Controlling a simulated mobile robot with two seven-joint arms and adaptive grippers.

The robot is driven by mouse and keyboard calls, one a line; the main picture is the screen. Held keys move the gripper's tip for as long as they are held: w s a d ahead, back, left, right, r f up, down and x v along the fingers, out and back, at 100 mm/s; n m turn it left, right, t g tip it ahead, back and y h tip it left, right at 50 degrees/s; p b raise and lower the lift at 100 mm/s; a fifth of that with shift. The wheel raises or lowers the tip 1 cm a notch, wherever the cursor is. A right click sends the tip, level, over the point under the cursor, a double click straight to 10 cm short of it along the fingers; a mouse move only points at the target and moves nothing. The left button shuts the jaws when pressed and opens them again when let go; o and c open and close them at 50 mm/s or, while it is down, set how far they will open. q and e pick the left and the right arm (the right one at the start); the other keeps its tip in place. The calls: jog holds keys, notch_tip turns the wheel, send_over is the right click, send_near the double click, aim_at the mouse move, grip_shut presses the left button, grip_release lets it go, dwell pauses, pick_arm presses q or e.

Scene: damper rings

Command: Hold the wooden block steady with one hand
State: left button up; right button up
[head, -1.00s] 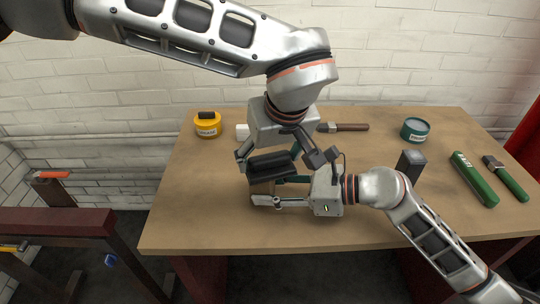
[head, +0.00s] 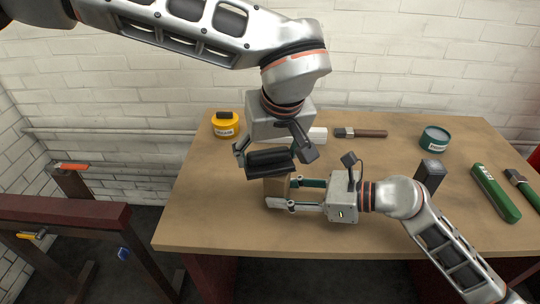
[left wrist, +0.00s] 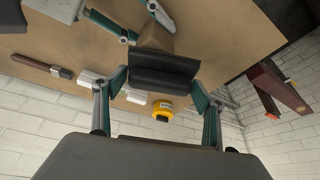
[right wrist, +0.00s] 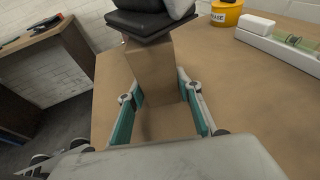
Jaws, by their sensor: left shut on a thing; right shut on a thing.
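A tan wooden block (head: 277,187) stands upright on the table between the fingers of my right gripper (head: 284,194), which is shut on it. The block also fills the middle of the right wrist view (right wrist: 155,75). My left gripper (head: 273,152) is above it, shut on a black block with a flat base (head: 268,163). In the right wrist view the black block (right wrist: 143,22) sits at the top of the wooden block, and I cannot tell whether they touch. The black block spans the fingers in the left wrist view (left wrist: 165,70) and partly hides the wooden block's top.
A dark grey block (head: 430,172) and a green box (head: 495,193) are at right. The table's front left is clear.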

pick_arm(q)
jog(key=shift+d+r, duration=0.15)
jog(key=shift+r, duration=2.25)
jog(key=shift+r, duration=0.1)
jog(key=shift+r, duration=1.45)
pick_arm(e)
jog(key=o, duration=0.9)
jog(key=v, duration=1.2)
